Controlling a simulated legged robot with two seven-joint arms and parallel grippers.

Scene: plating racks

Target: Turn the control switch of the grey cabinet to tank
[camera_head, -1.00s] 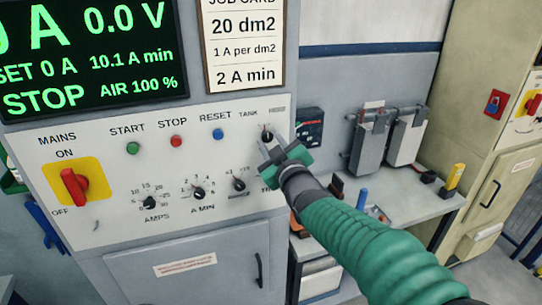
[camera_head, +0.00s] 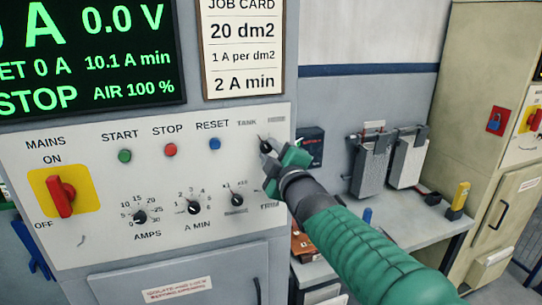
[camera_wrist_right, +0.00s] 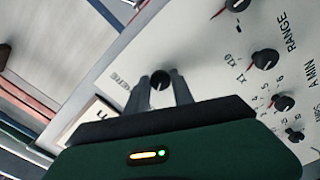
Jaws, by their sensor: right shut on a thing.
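The grey cabinet (camera_head: 285,65) has a light control panel. Its control switch is a small black knob (camera_head: 265,144) at the panel's upper right, below the label TANK (camera_head: 246,123) and a blurred label to its right. My right gripper (camera_head: 268,152), with green and grey parts, reaches in from the lower right and is shut on this knob. The right wrist view shows the knob (camera_wrist_right: 160,80) between the two grey fingers. Which label the pointer faces is too small to tell. My left gripper is not in view.
The panel also has a red mains handle (camera_head: 62,195), green, red and blue buttons, and several dials (camera_head: 194,207) left of my gripper. A bench (camera_head: 428,228) with grey devices (camera_head: 371,164) stands to the right, beside a beige cabinet (camera_head: 490,60).

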